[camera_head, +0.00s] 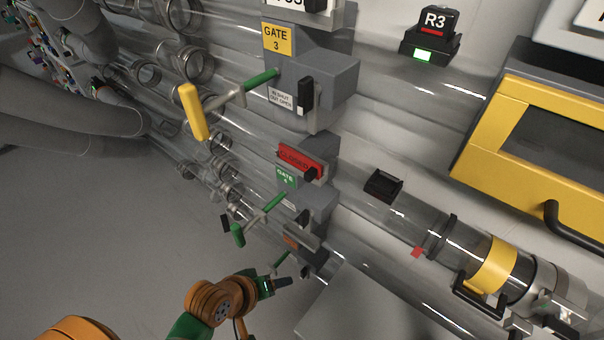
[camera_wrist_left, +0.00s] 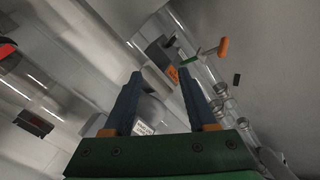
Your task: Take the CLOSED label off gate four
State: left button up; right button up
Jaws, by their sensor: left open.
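A red CLOSED label (camera_head: 300,161) sits on the grey box just above a green GATE label (camera_head: 286,177) in the head view. The green label's number is too small to read surely, but it lies directly below gate three. A green-tipped lever (camera_head: 238,235) sticks out from that gate's box. My left gripper (camera_head: 286,283) is below this gate, near the lowest gate box. My right gripper is not in view.
Gate three (camera_head: 277,39), with a yellow label and yellow-handled lever (camera_head: 194,112), stands above. A grey panel (camera_head: 352,308) lies to the right of my left gripper. Clear tubes run behind the gates. A yellow-framed box (camera_head: 490,120) is at right. Floor at lower left is free.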

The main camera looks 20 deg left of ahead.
pick_arm(q)
jog(key=w+r+n+t+h, duration=0.25)
jog(key=w+r+n, duration=0.25)
jog(key=r+n, duration=0.35)
jog(key=n+t, duration=0.7)
jog(key=n, duration=1)
send_near(306, 175)
jog(key=w, duration=0.3)
jog(key=shift+m+h, duration=0.25)
jog(key=shift+h, duration=0.1)
jog(key=x, duration=0.2)
jog(key=p+x, duration=0.1)
jog(key=x, duration=0.3)
jog(key=shift+s+d+f, duration=0.1)
jog(key=shift+d+f, duration=0.1)
jog(key=shift+d, duration=0.1)
jog(key=shift+w+d+f+g, duration=0.15)
jog(key=shift+w+f+g, duration=0.1)
jog(key=shift+w, duration=0.15)
jog(key=shift+s+r, duration=0.1)
jog(key=shift+s, duration=0.05)
grip_shut()
